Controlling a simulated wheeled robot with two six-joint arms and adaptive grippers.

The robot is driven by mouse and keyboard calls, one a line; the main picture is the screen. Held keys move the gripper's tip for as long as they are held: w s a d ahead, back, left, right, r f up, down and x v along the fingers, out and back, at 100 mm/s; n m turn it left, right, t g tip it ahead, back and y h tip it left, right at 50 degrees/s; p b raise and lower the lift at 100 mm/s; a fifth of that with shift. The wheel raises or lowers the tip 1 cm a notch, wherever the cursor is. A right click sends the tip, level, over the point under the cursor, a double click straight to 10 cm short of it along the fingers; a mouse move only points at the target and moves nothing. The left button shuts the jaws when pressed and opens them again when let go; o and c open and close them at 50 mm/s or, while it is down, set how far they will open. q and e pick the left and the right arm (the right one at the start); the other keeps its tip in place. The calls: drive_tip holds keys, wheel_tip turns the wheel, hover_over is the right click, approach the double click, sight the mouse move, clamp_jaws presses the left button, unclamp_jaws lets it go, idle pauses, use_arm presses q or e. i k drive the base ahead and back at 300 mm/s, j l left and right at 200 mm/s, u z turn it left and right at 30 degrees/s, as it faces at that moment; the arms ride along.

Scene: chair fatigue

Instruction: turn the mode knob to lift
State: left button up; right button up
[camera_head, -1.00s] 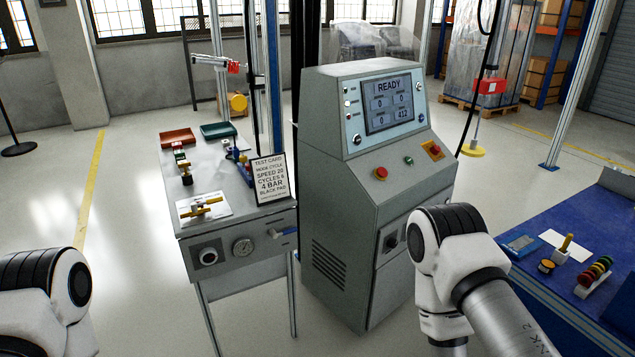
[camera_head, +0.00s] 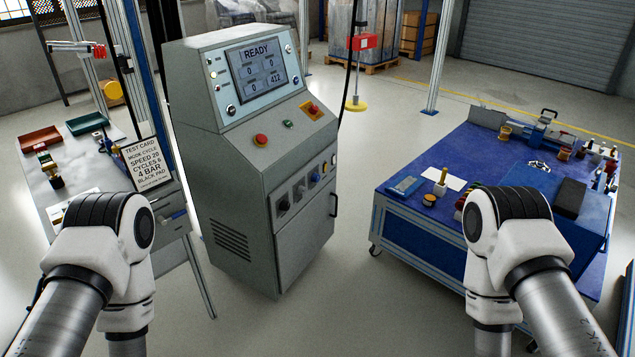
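The grey control cabinet (camera_head: 215,165) stands left of centre, with a lit screen (camera_head: 262,75) reading READY. A row of small controls sits on its front face below the sloped panel. A dark knob (camera_head: 283,205) is at the left of this row and another dark knob (camera_head: 299,190) is beside it. Their labels are too small to read, so I cannot tell which is the mode knob or where it points. My two arms show at the lower left and lower right, apart from the cabinet. Both grippers are out of view.
A red button (camera_head: 260,139) and a red button on a yellow plate (camera_head: 312,110) are on the sloped panel. A side table with a test card (camera_head: 147,164) is left. A blue workbench (camera_head: 410,215) with tools is right. The floor (camera_head: 345,290) between is clear.

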sight(284, 205)
drive_tip(key=i+l, duration=0.6)
drive_tip(key=l, duration=0.15)
drive_tip(key=i+l+z, duration=0.15)
drive_tip(key=i+l, duration=0.4)
drive_tip(key=l, duration=0.2)
